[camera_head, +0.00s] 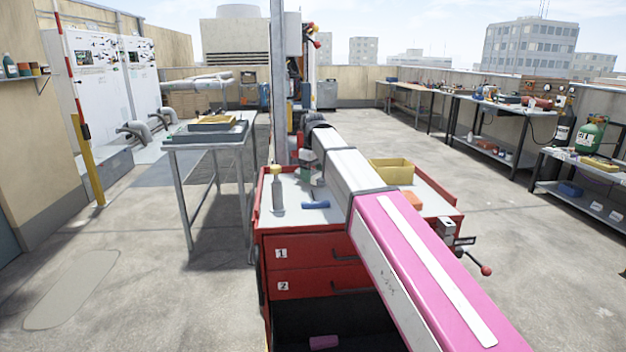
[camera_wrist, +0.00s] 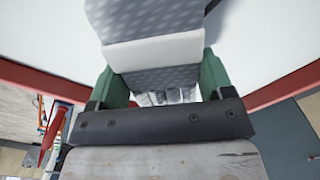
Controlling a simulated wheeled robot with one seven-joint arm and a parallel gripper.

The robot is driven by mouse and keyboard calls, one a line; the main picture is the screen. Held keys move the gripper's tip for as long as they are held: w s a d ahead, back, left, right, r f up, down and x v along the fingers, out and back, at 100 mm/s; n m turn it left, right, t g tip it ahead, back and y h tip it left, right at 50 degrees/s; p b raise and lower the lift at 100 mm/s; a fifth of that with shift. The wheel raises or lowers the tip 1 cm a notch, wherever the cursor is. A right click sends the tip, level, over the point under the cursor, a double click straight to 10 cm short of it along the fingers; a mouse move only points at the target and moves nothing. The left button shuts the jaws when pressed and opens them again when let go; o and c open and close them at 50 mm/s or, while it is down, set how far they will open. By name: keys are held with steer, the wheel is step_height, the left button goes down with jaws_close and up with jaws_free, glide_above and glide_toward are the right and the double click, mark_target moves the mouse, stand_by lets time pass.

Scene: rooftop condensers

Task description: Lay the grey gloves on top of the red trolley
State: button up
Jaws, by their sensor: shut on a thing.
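The red trolley (camera_head: 305,250) stands in front of me with a pale top and drawers marked 1 and 2. My gripper (camera_wrist: 158,75) has green fingers, one on each side of the grey gloves (camera_wrist: 150,22), and is shut on them. The gloves show a speckled grey face and a paler band. In the wrist view the trolley's pale top (camera_wrist: 278,45) and red rim lie behind them. In the head view my gripper is small over the left part of the trolley top, partly hidden by my arm. I cannot tell whether the gloves touch the top.
On the trolley top are a bottle (camera_head: 277,188), a blue-handled tool (camera_head: 316,205), a yellow bin (camera_head: 391,171) and an orange block (camera_head: 411,199). A vise (camera_head: 462,240) is at its right edge. A metal table (camera_head: 204,138) stands left; benches (camera_head: 490,118) line the right.

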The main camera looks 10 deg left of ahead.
mark_target(313, 172)
steer(key=shift+f, duration=1.05)
steer(key=shift+f, duration=0.1)
steer(key=o, duration=0.9)
step_height(313, 172, up, 12)
steer(key=shift+r, duration=0.15)
